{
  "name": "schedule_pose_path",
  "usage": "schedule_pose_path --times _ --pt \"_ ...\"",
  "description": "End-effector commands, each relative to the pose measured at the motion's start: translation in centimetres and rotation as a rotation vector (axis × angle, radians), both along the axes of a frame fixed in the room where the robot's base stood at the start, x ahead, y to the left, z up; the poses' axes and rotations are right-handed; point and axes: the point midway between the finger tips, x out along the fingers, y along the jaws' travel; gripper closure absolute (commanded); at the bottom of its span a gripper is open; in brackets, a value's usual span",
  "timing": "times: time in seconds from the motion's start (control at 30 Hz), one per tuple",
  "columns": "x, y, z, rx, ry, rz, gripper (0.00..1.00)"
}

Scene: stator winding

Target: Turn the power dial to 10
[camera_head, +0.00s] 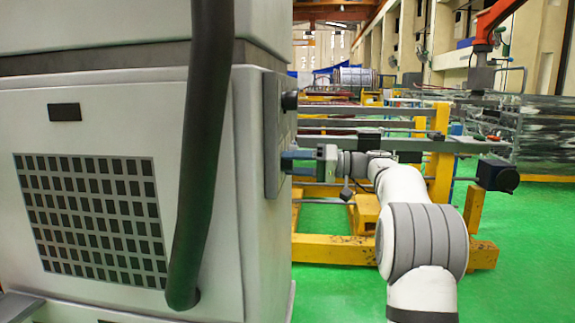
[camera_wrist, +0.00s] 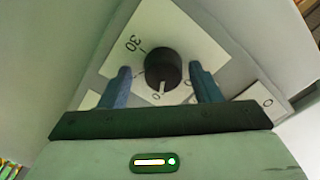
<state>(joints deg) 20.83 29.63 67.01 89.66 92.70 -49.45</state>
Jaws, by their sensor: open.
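The black round dial (camera_wrist: 163,66) is on a white scale plate (camera_wrist: 190,38) in the wrist view. A 30 shows at its upper left, and a white pointer mark on the dial faces a 0 at the bottom. My gripper (camera_wrist: 160,70) is open, with one blue finger on each side of the dial and small gaps visible. In the head view my gripper (camera_head: 290,160) is at the side panel (camera_head: 272,135) of the grey machine. Another black knob (camera_head: 290,101) sticks out of that panel above the gripper. The dial between my fingers is hidden there.
The grey machine (camera_head: 130,85) fills the left, with a thick black hose (camera_head: 200,150) down its front. A yellow frame with rails (camera_head: 440,145) stands behind my arm. Green floor (camera_head: 525,240) is clear at the right.

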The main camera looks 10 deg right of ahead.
Motion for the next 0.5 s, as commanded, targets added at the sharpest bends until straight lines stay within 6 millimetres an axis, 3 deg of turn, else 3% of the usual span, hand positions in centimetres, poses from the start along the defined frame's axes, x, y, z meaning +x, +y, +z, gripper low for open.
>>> schedule_pose_path --times 0.5 --pt "-1.8 -6.8 0.1 0.0 0.001 -0.004 0.43"
